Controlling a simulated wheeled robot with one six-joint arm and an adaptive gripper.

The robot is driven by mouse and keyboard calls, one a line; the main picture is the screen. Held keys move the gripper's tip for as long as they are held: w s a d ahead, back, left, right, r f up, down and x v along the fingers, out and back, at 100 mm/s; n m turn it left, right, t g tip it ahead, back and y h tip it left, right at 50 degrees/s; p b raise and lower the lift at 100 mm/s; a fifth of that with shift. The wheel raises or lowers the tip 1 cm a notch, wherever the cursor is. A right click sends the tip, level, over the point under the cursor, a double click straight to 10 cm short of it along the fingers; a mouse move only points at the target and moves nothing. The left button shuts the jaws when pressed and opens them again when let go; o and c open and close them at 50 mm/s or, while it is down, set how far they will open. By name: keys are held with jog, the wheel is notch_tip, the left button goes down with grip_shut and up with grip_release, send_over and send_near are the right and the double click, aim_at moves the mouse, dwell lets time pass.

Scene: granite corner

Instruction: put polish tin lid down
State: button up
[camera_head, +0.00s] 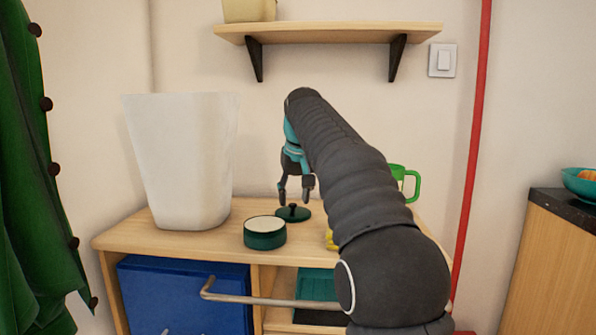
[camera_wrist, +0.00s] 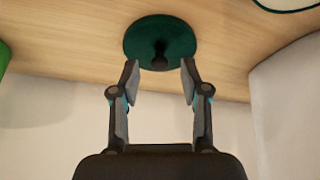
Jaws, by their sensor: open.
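The polish tin lid (camera_head: 294,213) is a dark green disc with a dark knob on top. It lies flat on the wooden cabinet top, behind and to the right of the polish tin (camera_head: 265,234). The tin is a round dark green can with a pale top face. My gripper (camera_head: 296,198) is above the lid with its fingers pointing down. In the wrist view the lid (camera_wrist: 160,36) lies just beyond the fingertips. My gripper (camera_wrist: 160,72) is open there, its fingers apart on either side of the knob, with visible gaps.
A tall white bin (camera_head: 180,160) stands left on the cabinet top (camera_head: 120,236). A green mug (camera_head: 412,184) is partly hidden behind my arm, near a yellow object (camera_head: 330,240). A wooden shelf (camera_head: 328,33) hangs above. A red pipe (camera_head: 473,130) runs down the wall at right.

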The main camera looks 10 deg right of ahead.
jog(key=v, duration=1)
jog(key=shift+s, duration=0.1)
jog(key=s+f, duration=0.4)
jog(key=s, duration=0.5)
jog(key=s+f, duration=0.4)
jog(key=s, duration=0.4)
jog(key=s+f+t, duration=0.1)
jog(key=s+f, duration=1.7)
jog(key=f, duration=0.3)
jog(key=shift+f+m, duration=0.2)
jog(key=shift+m, duration=0.1)
